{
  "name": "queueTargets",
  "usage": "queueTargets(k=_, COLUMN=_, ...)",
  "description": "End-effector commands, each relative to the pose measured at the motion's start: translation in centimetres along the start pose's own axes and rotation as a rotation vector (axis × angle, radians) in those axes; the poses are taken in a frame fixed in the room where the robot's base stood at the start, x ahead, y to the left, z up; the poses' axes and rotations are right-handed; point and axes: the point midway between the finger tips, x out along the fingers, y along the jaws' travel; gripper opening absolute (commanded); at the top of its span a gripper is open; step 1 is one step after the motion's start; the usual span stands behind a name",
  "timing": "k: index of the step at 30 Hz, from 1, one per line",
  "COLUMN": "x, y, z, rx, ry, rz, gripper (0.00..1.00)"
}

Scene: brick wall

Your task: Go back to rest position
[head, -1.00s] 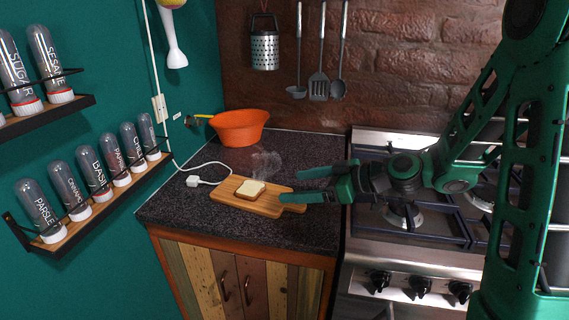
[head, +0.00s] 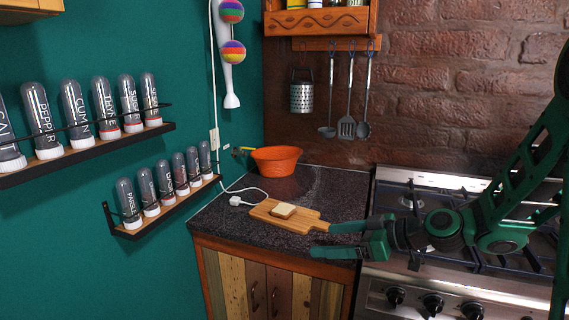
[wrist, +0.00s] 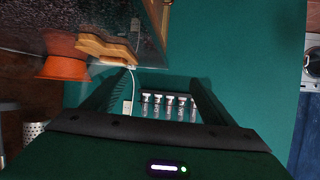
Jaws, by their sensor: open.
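My gripper (head: 330,240) is open and empty in the head view. Its fingers point left, just in front of the handle end of the wooden cutting board. In the wrist view my gripper (wrist: 150,98) shows two spread fingers with nothing between them but the far wall and jars. A slice of bread (head: 283,210) lies on the cutting board (head: 262,212) on the dark counter. The board also shows in the wrist view (wrist: 105,48), near the top left.
An orange bowl (head: 276,162) stands at the back of the counter. A white cable with a plug (head: 240,201) lies left of the board. The gas stove (head: 440,190) is under my arm at the right. Shelves of jars (head: 170,195) hang on the green wall.

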Motion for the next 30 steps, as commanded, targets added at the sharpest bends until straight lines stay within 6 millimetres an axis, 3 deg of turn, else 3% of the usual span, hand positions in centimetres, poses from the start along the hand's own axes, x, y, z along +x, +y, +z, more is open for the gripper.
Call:
queueTargets(k=11, x=-2.3, y=-1.2, z=2.9, rx=0.101, ry=-0.216, rz=0.044, gripper=0.79)
queueTargets(k=16, x=-4.5, y=-1.6, z=4.6, rx=0.188, ry=-0.356, rz=0.116, gripper=0.79)
queueTargets(k=24, x=-11.7, y=-1.8, z=7.3, rx=0.428, ry=-0.584, rz=0.384, gripper=0.79)
queueTargets(k=30, x=-17.1, y=-2.0, z=8.2, rx=0.603, ry=-0.651, rz=0.600, gripper=0.79)
